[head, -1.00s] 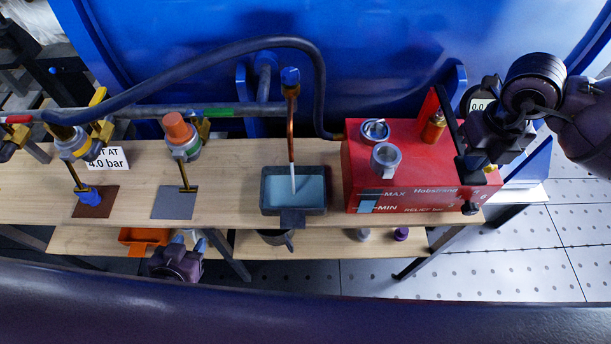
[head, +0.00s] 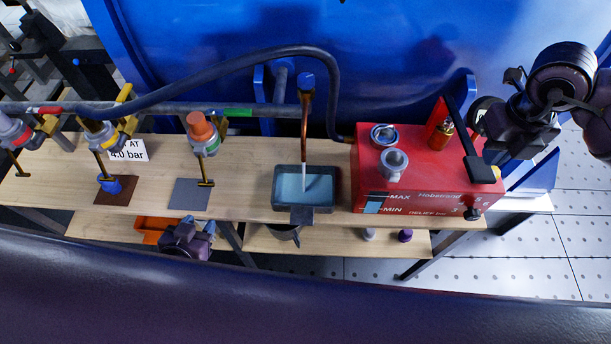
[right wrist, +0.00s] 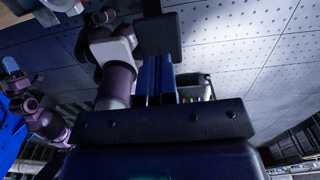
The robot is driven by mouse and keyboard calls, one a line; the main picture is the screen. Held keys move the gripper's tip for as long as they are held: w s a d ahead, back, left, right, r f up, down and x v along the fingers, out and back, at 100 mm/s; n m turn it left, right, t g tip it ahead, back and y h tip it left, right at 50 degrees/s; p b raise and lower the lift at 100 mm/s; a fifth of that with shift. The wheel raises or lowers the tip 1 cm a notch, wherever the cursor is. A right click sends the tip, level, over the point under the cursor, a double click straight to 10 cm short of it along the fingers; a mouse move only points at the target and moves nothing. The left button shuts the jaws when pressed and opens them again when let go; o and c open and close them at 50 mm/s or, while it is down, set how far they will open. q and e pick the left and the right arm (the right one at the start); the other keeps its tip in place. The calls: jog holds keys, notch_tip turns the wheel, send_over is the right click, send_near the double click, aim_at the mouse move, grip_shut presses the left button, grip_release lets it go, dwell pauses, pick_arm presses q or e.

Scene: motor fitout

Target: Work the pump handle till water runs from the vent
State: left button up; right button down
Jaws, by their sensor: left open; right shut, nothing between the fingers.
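The red test pump (head: 425,180) stands at the right end of the bench. Its black handle (head: 463,132) slopes down toward the front right, its broad end over the box's right part. My right gripper (head: 503,143) is shut and empty, just right of the handle and apart from it. The vent is a copper pipe (head: 305,115) with a blue cap. A thin pale stream (head: 304,177) runs from its lower end into a dark tray (head: 278,203) holding bluish water. My left gripper (head: 199,228) is open and empty below the bench's front edge.
A dark hose (head: 240,58) arches from the pipework to the pump. Yellow-handled valves (head: 205,170) hang along the left. A 4.0 bar card (head: 128,150) stands behind them. An orange bin (head: 156,229) is on the lower shelf. The blue tank (head: 400,60) closes the back.

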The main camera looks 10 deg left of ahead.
notch_tip(320, 180, up, 5)
jog(key=p, duration=0.2)
jog(key=shift+p, duration=0.4)
dwell(0.6)
